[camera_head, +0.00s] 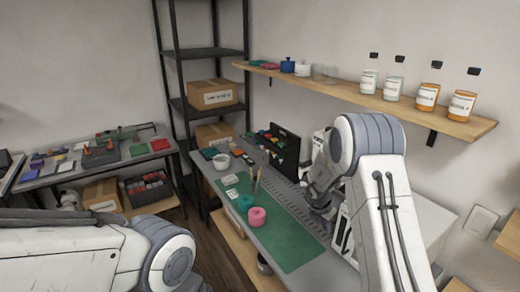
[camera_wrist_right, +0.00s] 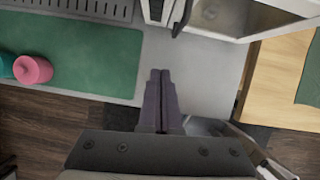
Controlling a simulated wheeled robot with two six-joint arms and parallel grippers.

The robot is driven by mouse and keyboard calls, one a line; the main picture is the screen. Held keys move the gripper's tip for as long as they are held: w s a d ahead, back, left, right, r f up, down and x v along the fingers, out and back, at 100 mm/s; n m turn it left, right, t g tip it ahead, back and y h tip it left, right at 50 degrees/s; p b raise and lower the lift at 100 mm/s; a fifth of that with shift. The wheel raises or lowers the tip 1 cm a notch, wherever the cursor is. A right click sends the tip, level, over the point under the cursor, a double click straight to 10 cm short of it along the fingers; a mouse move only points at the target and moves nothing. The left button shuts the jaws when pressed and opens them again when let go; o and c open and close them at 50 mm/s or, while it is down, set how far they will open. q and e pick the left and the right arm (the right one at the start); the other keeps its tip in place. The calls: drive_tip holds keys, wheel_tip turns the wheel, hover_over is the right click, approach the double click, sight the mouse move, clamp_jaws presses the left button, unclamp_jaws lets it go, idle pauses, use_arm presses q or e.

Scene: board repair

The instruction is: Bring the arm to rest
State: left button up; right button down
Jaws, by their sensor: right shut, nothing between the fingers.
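My right arm rises on the right of the head view and bends over the workbench (camera_head: 318,235). Its gripper (camera_head: 322,205) hangs near the right part of the bench, partly hidden by the arm. In the right wrist view the two fingers of the right gripper (camera_wrist_right: 160,75) lie together, shut, with nothing between them. They are above the grey bench surface, to the right of the green mat (camera_wrist_right: 85,55). My left arm crosses the lower left of the head view; its gripper is out of frame.
A pink roll (camera_head: 257,217) and a teal roll (camera_head: 245,203) stand on the green mat. A wooden wall shelf (camera_head: 440,121) with several bottles is above the bench. A black rack (camera_head: 178,55) stands behind. A second table (camera_head: 65,177) with parts is at left.

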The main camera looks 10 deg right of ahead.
wheel_tip(320, 180, up, 7)
drive_tip(key=w+a+n+t, duration=0.2)
drive_tip(key=a+n+t, duration=0.15)
drive_tip(key=n, duration=1.05)
drive_tip(key=s+a+r+n+t+y, duration=0.2)
drive_tip(key=s+a+r+n+y, duration=0.3)
drive_tip(key=n, duration=0.8)
drive_tip(key=s+a+f+n+g, duration=0.1)
drive_tip(key=s+a+n+g, duration=0.1)
drive_tip(key=s+n, duration=0.75)
drive_tip(key=s+a+f+n+g, duration=0.1)
drive_tip(key=s+a+n+g, duration=0.2)
drive_tip(key=s+n, duration=0.65)
drive_tip(key=s+a+r+n+g+b, duration=0.1)
drive_tip(key=s+a+r+n+g, duration=0.1)
drive_tip(key=s+a+n, duration=0.7)
drive_tip(key=s+a+r, duration=0.1)
drive_tip(key=s+a, duration=0.2)
drive_tip(key=a, duration=0.1)
drive_tip(key=shift+s+r+n+b, duration=0.3)
drive_tip(key=shift+s+b, duration=0.1)
drive_tip(key=shift+g, duration=0.25)
